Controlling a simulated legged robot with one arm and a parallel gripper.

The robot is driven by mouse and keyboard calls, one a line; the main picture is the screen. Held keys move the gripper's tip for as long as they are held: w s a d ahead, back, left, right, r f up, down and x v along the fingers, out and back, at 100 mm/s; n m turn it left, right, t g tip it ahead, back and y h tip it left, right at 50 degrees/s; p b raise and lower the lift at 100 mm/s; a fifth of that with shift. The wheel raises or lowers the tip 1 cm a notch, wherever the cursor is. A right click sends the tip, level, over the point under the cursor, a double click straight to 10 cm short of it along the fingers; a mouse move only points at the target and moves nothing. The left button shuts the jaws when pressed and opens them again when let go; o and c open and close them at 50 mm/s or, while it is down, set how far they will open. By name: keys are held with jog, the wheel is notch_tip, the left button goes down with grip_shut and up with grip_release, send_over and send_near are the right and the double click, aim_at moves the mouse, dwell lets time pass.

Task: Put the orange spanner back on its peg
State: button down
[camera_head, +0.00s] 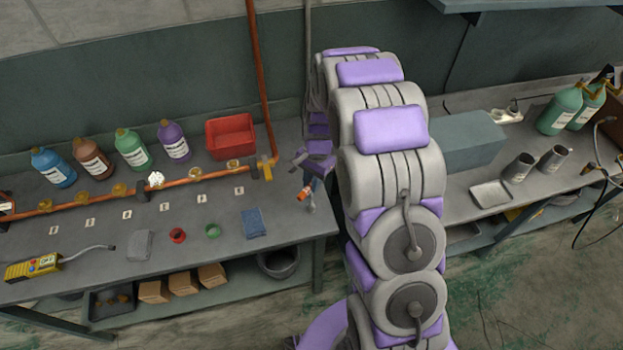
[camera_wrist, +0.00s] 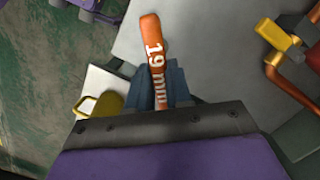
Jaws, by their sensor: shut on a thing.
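The orange spanner (camera_wrist: 152,62) is marked "19 mm" and sticks out from between the dark fingers of my gripper (camera_wrist: 158,88) in the wrist view. My gripper (camera_head: 312,182) is shut on it. In the head view the spanner (camera_head: 304,193) shows as a small orange piece with a grey end, near the right edge of the left bench. Whether it touches the bench I cannot tell. The rest of the spanner is hidden behind the gripper. I cannot make out a peg for it in either view.
A copper pipe with a yellow valve (camera_head: 265,167) runs along the left bench (camera_head: 100,258), close to my gripper. A red bin (camera_head: 231,136), several bottles and a blue cloth (camera_head: 254,222) are there too.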

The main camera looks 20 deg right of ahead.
jog(key=shift+f, duration=0.15)
jog(key=c, duration=1)
grip_release()
jog(key=shift+o, duration=0.2)
notch_tip(320, 180, up, 17)
jog(key=w+d+p, duration=0.1)
jog(key=d, duration=0.1)
jog(key=shift+w, duration=0.4)
jog(key=shift+s+d, duration=0.1)
jog(key=s+a+n+b, duration=0.1)
jog(key=s+n+b, duration=0.2)
jog(key=s, duration=1.5)
jog(key=s+a+n+h+b, duration=0.1)
jog(key=s+n+b, duration=0.2)
jog(key=s, duration=1.5)
jog(key=n, duration=0.4)
jog(key=shift+a+f+g, duration=0.25)
jog(key=shift+a+g, duration=0.05)
jog(key=shift+g, duration=0.1)
